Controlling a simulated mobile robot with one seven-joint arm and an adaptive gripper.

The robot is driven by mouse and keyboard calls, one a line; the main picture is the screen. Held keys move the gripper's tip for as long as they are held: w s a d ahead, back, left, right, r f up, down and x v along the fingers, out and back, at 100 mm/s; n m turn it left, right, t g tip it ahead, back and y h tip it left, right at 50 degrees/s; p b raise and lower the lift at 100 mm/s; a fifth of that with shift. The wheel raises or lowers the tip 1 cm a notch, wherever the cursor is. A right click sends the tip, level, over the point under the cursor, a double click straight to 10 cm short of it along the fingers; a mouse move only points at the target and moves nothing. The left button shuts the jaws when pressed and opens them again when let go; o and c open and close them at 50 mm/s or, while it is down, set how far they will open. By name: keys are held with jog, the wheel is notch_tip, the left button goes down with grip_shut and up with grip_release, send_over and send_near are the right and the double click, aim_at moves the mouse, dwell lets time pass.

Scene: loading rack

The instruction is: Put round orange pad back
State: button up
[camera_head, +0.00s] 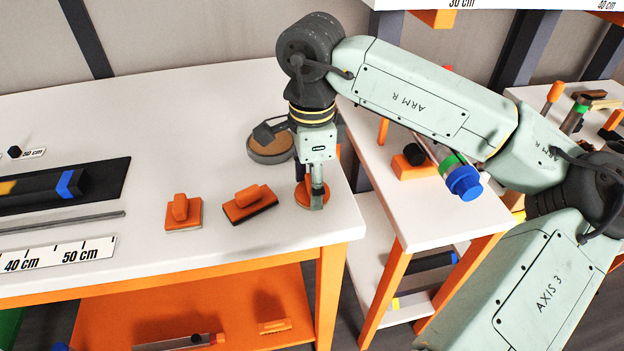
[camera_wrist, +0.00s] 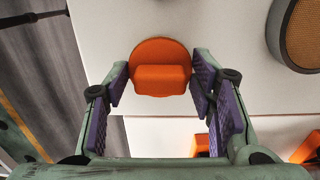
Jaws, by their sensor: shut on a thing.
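The round orange pad (camera_head: 303,196) is at the right end of the white table, close to its front right corner. In the wrist view the pad (camera_wrist: 160,52) shows a round base with a block-shaped handle. My gripper (camera_head: 316,196) points straight down over it. In the wrist view the purple-lined fingers of my gripper (camera_wrist: 160,84) stand on both sides of the handle, and the gripper is shut on it. The pad looks level, at or very near the table top. Its underside is hidden, so I cannot tell whether it touches.
Two orange pads with handles, one squarish (camera_head: 183,214) and one oblong (camera_head: 250,206), lie left of my gripper. A round grey-rimmed brown disc (camera_head: 270,150) lies behind it. A narrower white side table (camera_head: 440,225) stands right, across a gap. Clear white surface (camera_head: 150,110) lies at the back left.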

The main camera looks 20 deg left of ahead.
jog(key=o, duration=1)
jog(key=shift+f, duration=0.1)
notch_tip(320, 180, up, 12)
jog(key=b, duration=0.1)
jog(key=shift+r, duration=0.2)
